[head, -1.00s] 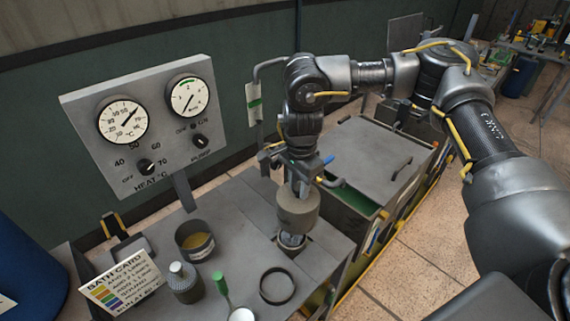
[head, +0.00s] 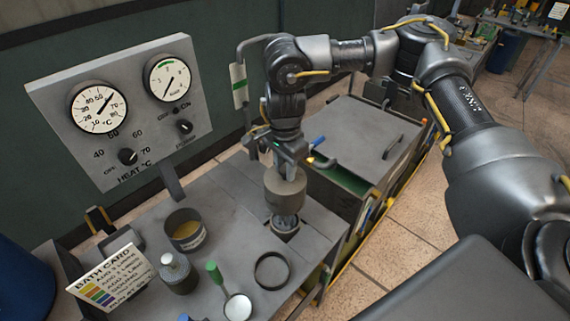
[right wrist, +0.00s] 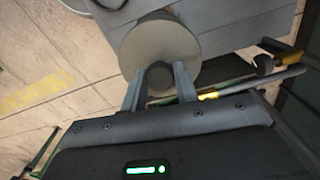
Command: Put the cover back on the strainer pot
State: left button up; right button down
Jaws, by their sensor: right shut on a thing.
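The cover (head: 286,188) is a thick grey round cap. My right gripper (head: 287,158) is above it, pointing down and shut on its top knob. In the right wrist view the two fingers (right wrist: 159,88) close on a dark knob at the edge of the cover's round grey face (right wrist: 160,42). The strainer pot (head: 285,224) shows as a shiny metal body in a square opening of the bench, directly below the cover. The cover hides the pot's top, and I cannot tell whether they touch. My left gripper is not in view.
A black ring (head: 259,280) lies on the bench (head: 225,218) near the front. Beside it are a green-handled tool (head: 215,273), a grey bottle (head: 175,276), a tin with yellowish contents (head: 187,233) and a bath card (head: 112,283). A gauge panel (head: 130,155) stands behind. A lidded tank (head: 365,145) is at right.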

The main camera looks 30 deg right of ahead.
aim_at(285, 178)
jog(key=shift+f+b, duration=1.15)
jog(key=shift+f, duration=0.85)
jog(key=shift+p, duration=0.3)
jog(key=shift+f+b, duration=3.4)
jog(key=shift+f, duration=1.05)
jog(key=c, duration=1)
grip_release()
notch_tip(285, 178, up, 11)
jog(key=shift+f+b, duration=0.1)
jog(key=shift+b, duration=0.6)
